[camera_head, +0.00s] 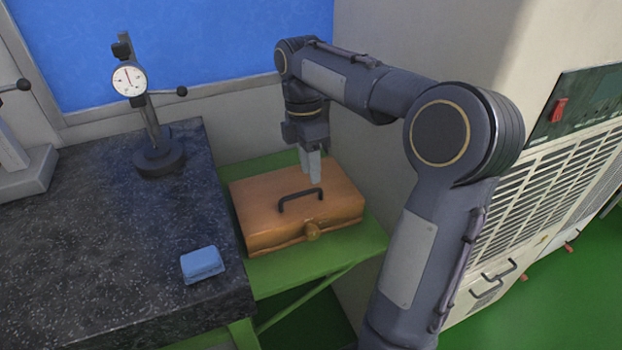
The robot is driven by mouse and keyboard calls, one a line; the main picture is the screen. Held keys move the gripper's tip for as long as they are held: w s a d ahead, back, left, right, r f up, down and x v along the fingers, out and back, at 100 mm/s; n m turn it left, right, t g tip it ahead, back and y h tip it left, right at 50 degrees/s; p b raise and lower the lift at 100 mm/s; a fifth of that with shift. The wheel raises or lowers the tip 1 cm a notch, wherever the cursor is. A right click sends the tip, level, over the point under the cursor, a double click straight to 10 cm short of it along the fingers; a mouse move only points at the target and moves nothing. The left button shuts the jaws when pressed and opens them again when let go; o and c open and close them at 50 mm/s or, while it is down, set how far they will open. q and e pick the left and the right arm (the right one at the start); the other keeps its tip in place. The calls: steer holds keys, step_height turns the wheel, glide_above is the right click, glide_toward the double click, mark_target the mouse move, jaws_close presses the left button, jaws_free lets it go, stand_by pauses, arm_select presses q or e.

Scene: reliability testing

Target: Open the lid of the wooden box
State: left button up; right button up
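The wooden box (262,219) is orange-brown and sits on a green stand, with its lid (258,192) shut. A dark handle (300,196) stands up on the lid, and a brass-coloured latch (313,231) is on the front side. My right gripper (311,178) points down over the lid, just behind the handle. Its grey fingers look close together, and I cannot tell whether a gap is between them or whether they touch the lid. My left gripper is not in view.
The green stand (350,246) has a narrow free strip around the box. A dark stone table (100,250) at the left carries a dial gauge on a post (150,115) and a blue block (202,264). A beige cabinet (535,190) rises at the right, near my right arm.

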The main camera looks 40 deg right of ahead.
steer(key=shift+s+a+f, duration=0.1)
steer(key=shift+s+f, duration=0.05)
steer(key=shift+f, duration=0.75)
steer(key=shift+s+f, duration=0.15)
steer(key=shift+f, duration=0.7)
steer(key=shift+c, duration=0.2)
jaws_close()
